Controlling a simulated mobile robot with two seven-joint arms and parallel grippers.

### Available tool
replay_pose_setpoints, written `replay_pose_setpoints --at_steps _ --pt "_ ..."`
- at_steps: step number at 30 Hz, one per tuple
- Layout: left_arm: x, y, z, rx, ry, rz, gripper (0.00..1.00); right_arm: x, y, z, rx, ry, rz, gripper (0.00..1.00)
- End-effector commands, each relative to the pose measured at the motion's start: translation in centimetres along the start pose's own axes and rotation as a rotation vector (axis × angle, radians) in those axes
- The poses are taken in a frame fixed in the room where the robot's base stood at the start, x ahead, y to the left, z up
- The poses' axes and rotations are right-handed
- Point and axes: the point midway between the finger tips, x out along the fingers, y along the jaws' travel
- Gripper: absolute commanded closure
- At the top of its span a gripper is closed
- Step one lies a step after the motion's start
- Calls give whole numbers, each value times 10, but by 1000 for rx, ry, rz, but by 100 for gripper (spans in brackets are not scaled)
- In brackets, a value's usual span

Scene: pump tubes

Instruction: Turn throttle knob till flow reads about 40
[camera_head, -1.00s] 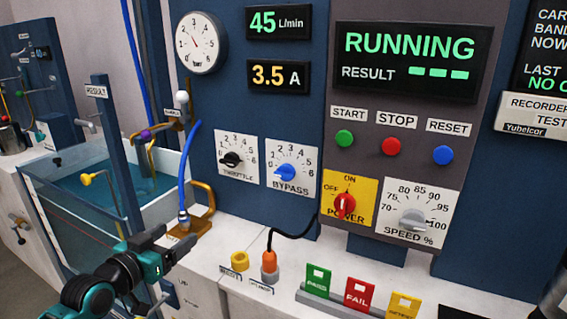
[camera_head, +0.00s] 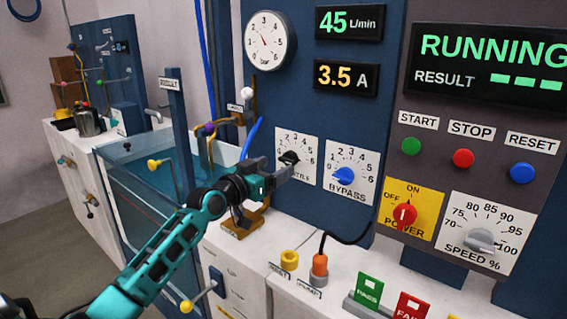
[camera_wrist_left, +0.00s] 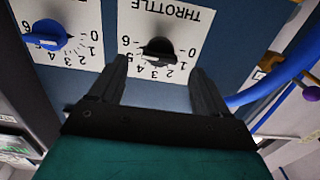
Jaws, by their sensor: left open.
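The black throttle knob (camera_head: 289,157) sits on a white dial plate on the blue panel. In the left wrist view the throttle knob (camera_wrist_left: 159,47) appears upside down, just beyond the fingertips. My left gripper (camera_head: 282,172) is open in front of the dial and partly covers its label. In the wrist view the left gripper's fingers (camera_wrist_left: 157,68) point at the knob, one to each side, with nothing between them; I cannot tell whether they touch it. The flow display (camera_head: 350,22) reads 45 L/min. My right gripper is not in view.
The blue bypass knob (camera_head: 346,176) is just right of the throttle plate. A blue hose (camera_head: 250,138) and the water tank (camera_head: 140,185) are to the left. The red power knob (camera_head: 405,215) and an orange plug (camera_head: 320,267) are further right. The current display (camera_head: 346,77) reads 3.5 A.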

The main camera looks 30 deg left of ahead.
Motion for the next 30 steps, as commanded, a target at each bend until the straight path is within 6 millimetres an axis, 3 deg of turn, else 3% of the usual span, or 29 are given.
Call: replay_pose_setpoints --at_steps 9,22,30 --pt "38 0 0 -3 1 -1 23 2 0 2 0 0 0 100" --pt "46 0 0 0 0 0 23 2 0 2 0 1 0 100" --pt "45 0 0 0 0 0 48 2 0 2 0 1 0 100"
